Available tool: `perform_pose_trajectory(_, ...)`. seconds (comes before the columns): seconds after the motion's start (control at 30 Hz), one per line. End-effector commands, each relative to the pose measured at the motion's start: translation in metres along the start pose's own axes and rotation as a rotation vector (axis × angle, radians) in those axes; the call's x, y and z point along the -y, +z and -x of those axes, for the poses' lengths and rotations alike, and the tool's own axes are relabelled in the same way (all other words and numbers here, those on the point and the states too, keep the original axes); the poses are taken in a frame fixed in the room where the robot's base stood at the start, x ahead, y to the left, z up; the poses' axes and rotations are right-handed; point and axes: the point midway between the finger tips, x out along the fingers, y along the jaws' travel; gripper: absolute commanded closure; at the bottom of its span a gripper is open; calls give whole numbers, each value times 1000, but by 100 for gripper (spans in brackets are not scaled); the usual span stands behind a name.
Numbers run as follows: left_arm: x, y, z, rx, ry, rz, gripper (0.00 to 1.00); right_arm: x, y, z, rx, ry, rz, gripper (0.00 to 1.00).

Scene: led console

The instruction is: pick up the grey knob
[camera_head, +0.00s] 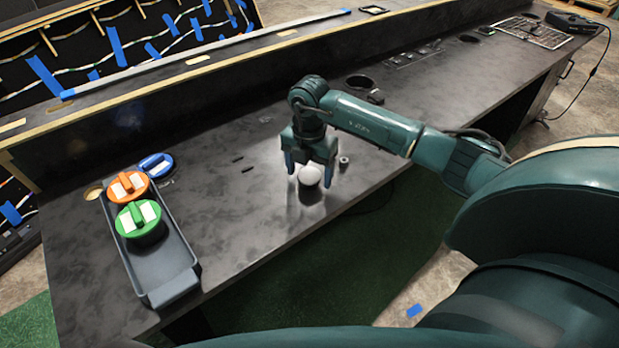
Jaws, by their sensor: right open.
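A pale grey rounded thing, which looks like the grey knob (309,175), stands on the dark console top near its front edge. My right gripper (310,170) points down over it and is open, with one finger on each side of the knob. I cannot tell whether the fingers touch it. The gripper body hides the knob's far side. My left gripper is not in view.
A dark tray (185,281) at the left holds an orange knob (128,187) and a green knob (138,217). A blue knob (157,165) is beside it. A small grey cylindrical piece (344,162) stands just right of the gripper. A raised ledge runs behind.

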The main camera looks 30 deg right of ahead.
Motion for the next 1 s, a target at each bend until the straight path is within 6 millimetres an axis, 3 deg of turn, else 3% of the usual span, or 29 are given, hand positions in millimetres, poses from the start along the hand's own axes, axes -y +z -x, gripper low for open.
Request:
perform_pose_trajectory(0.13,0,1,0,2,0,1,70,0,0,0,0,0,0,27)
perform_pose_trajectory(0.7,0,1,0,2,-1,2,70,0,0,1,0,0,0,74)
perform_pose_trajectory(1.0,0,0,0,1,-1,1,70,0,1,6,1,1,0,75)
